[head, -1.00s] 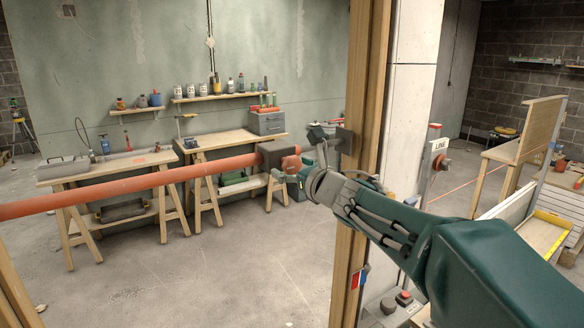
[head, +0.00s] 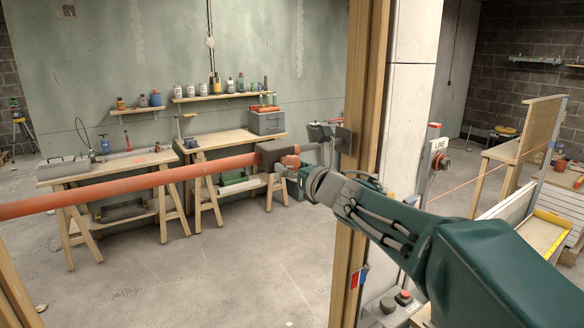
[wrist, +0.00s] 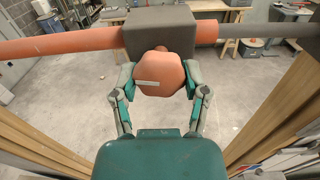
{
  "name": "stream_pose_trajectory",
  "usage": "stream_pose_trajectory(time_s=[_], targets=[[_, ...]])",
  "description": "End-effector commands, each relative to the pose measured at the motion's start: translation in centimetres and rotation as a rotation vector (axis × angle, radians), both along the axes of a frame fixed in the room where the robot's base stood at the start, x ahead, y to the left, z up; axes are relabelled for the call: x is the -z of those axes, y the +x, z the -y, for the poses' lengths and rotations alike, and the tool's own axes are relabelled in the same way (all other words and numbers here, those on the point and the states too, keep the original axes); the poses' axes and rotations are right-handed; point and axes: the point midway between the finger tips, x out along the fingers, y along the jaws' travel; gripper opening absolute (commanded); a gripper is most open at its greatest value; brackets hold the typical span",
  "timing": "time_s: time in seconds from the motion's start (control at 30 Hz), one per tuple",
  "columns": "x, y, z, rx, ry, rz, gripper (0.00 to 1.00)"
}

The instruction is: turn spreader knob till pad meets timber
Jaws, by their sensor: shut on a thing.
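The spreader is a long orange tube (head: 130,188) with a dark grey housing (head: 270,153) and a thin grey rod (wrist: 262,31) running right. The orange faceted knob (wrist: 161,76) sits on the housing, with a white mark slightly tilted on its face. My gripper (wrist: 160,82) is shut on the knob, one finger on each side. The dark pad (head: 343,140) at the rod's end stands beside the timber post (head: 361,95); I cannot tell whether they touch. In the wrist view the pad (wrist: 313,42) is cut by the right edge.
Trestle benches (head: 110,168) stand behind the tube, with bottles on wall shelves (head: 225,95). The concrete floor (head: 240,270) below the tube is clear.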

Motion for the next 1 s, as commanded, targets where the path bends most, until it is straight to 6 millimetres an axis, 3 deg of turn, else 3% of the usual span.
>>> stream_pose_trajectory(time_s=[1.0], targets=[[-0.02,0.00,-0.05,0.003,0.794,-0.536,0.11]])
